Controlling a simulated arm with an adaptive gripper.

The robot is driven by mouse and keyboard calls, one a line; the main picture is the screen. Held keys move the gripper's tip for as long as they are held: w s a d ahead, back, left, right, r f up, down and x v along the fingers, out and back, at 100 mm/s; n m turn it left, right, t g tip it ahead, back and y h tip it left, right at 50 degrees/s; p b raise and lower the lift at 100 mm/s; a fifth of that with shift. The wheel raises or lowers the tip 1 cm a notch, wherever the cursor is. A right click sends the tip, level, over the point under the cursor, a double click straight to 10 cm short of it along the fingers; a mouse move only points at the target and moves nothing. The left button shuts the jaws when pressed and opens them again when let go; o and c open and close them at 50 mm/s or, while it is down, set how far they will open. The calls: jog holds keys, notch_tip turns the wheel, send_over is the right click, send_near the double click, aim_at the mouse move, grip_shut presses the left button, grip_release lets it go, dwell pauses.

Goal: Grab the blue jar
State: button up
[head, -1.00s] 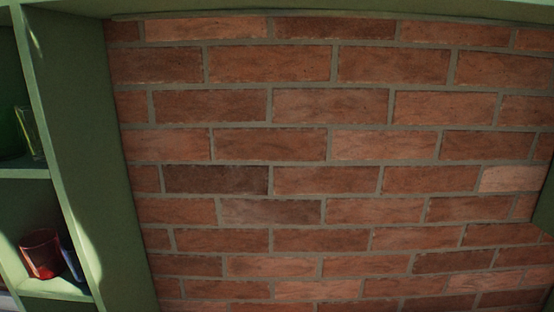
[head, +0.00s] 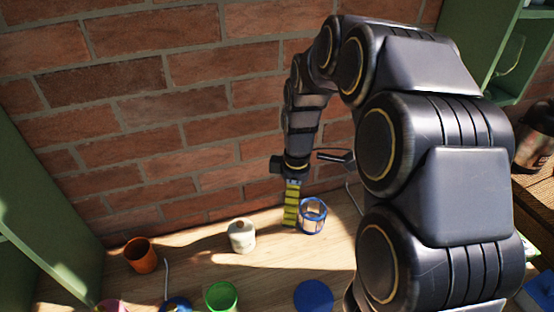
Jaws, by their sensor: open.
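A clear jar with blue rims, the blue jar (head: 312,221), stands upright on the wooden table (head: 200,262) near the brick wall. My gripper (head: 291,222) points down just left of the jar, with its yellow ribbed finger side toward me. It is open. The fingers overlap in this view, so I cannot tell whether one is behind or inside the jar, or whether they touch it. My arm comes in from the right.
A white pot (head: 241,238) stands left of the gripper. An orange cup (head: 140,256) is farther left. A green cup (head: 221,297) and a flat blue disc (head: 313,296) are nearer the front. Green shelving (head: 45,190) borders the left. Bare table lies between these.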

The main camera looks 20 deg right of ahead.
aim_at(313, 213)
jog(key=w+d+f+n, duration=0.7)
jog(key=w+d+f, duration=0.25)
jog(key=f, duration=0.25)
jog(key=shift+t, duration=0.3)
jog(key=f, duration=0.5)
jog(key=d+f, duration=0.1)
jog(key=f, duration=0.2)
jog(key=shift+w+d+f, duration=0.1)
jog(key=shift+f, duration=0.2)
jog(key=c, duration=1)
